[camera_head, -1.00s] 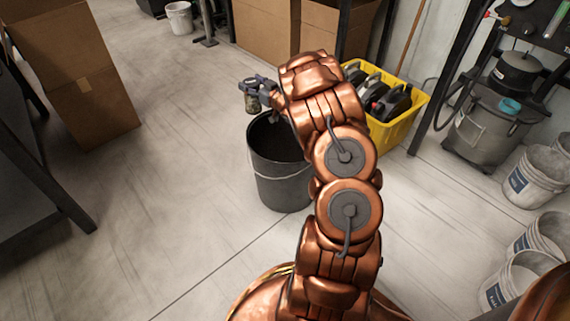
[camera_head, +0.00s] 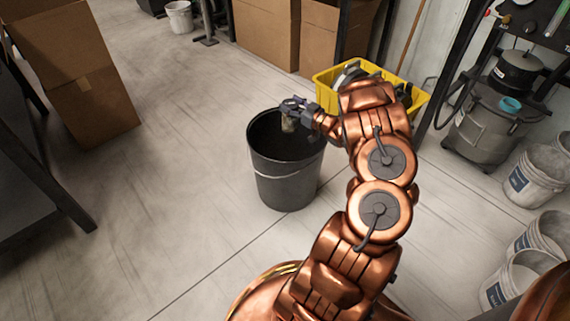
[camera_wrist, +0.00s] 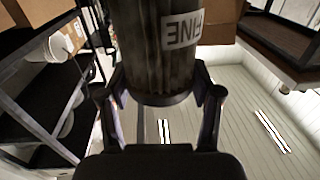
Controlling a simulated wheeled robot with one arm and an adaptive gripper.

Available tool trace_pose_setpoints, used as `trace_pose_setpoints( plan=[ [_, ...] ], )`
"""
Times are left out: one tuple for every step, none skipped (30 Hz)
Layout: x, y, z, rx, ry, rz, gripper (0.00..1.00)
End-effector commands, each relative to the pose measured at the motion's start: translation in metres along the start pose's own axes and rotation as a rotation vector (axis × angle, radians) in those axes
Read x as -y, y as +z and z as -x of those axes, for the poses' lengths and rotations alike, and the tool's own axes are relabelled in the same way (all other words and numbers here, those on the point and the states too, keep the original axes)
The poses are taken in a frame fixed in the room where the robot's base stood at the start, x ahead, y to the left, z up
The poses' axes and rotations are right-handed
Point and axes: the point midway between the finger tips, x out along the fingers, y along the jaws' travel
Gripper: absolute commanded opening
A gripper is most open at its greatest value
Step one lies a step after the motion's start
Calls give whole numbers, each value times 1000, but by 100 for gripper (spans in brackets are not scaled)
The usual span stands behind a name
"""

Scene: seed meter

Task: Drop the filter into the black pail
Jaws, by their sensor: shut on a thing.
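The filter (camera_wrist: 165,60) is a dark, ribbed cylinder with a pale lettered label, held between the two fingers of my gripper (camera_wrist: 160,105) in the wrist view. In the head view my gripper (camera_head: 291,107) is shut on the filter (camera_head: 289,124), which hangs below the fingers, small and dull in colour. The black pail (camera_head: 285,187) stands upright on the floor with its open top facing up. In the picture the filter lies over the pail's mouth. I cannot tell its exact height above the rim. The pail's bottom is hidden.
A yellow bin (camera_head: 419,101) with dark containers stands behind my arm. Cardboard boxes (camera_head: 265,32) stand at the back and another box (camera_head: 85,95) at left. White buckets (camera_head: 535,180) and a grey vacuum (camera_head: 483,128) are at right. The floor left of the pail is clear.

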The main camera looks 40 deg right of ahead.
Motion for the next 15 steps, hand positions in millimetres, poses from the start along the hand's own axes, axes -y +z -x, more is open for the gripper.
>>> trace_pose_setpoints(
  plan=[
    [0,7,0,0,0,-1,5],
    [0,10,0,0,0,-1,5],
    [0,15,0,0,0,-1,5],
    [0,18,0,0,0,-2,5],
    [1,22,0,0,0,-2,5],
    [1,26,0,0,0,-2,5],
    [1,30,0,0,0,-3,5],
    [1,33,0,0,0,-3,5],
    [1,37,0,0,1,-3,5],
    [0,40,0,0,1,-3,5],
    [0,42,0,0,1,-3,5],
    [0,44,0,-1,1,-3,5],
    [0,46,0,-1,1,-3,5],
    [0,47,0,-1,1,-3,5],
    [0,48,0,-1,1,-2,5]
  ],
)
